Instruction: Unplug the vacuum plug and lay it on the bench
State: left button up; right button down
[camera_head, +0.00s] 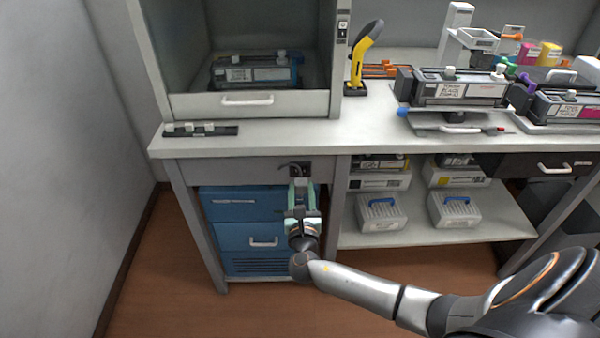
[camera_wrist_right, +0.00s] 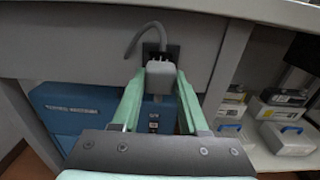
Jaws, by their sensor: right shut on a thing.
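The vacuum plug (camera_wrist_right: 160,77) is a grey block between the fingertips of my right gripper (camera_wrist_right: 159,80) in the right wrist view. The gripper is shut on it. What look like short prongs show at the plug's far edge, facing the dark socket (camera_wrist_right: 170,51) on the front panel under the bench top; I cannot tell whether they are fully clear of it. A grey cord (camera_wrist_right: 132,40) curves to the left. In the head view my right gripper (camera_head: 301,188) is below the bench (camera_head: 300,142) edge, in front of the blue vacuum unit (camera_head: 245,210). My left gripper is not in view.
A hood with a sash (camera_head: 248,102) stands on the bench's left. A yellow handheld tool (camera_head: 358,65) stands beside it, and toner cartridges (camera_head: 462,90) lie farther right. The bench front between the sash and cartridges is clear. Boxes sit on the lower shelf (camera_head: 400,235).

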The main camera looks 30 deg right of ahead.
jog(key=shift+p+v, duration=0.35)
jog(key=shift+v, duration=0.5)
